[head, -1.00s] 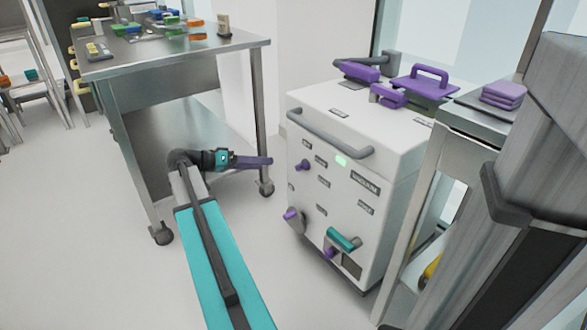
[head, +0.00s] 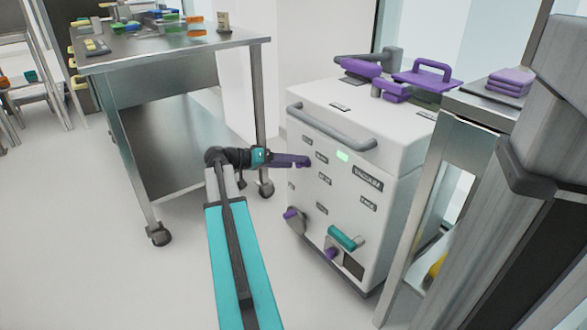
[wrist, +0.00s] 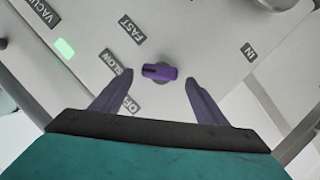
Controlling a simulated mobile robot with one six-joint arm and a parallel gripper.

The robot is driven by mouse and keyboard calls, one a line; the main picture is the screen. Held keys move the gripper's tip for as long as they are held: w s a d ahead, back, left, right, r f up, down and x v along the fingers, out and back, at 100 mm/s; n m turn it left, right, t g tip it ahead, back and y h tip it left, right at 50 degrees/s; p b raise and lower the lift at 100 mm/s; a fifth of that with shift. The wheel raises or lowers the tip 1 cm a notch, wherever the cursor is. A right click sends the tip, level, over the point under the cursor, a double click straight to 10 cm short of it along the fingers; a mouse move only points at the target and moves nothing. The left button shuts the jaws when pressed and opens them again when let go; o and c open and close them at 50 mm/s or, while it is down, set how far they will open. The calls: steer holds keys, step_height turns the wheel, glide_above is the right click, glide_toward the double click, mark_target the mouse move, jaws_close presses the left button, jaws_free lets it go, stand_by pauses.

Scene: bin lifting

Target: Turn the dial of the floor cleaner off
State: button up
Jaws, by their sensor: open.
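The floor cleaner (head: 330,188) is a white box with a purple dial on its front panel. In the wrist view the dial (wrist: 163,72) has a dark mark at its left end, pointing roughly toward the SLOW label (wrist: 112,62). The FAST label (wrist: 131,33) is above it and the OFF label (wrist: 128,104) is lower left, partly covered by a finger. My gripper (wrist: 159,78) is open, with one purple finger on each side of the dial and gaps between. In the head view my gripper (head: 292,161) is at the panel and hides the dial.
A steel table (head: 170,62) with small items stands at the left. A metal cabinet (head: 455,135) with purple folded cloths (head: 508,84) stands close on the right. Lower on the panel are a teal handle (head: 342,238) and other purple knobs.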

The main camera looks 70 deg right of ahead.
steer(key=shift+x, duration=1.05)
steer(key=shift+c, duration=0.2)
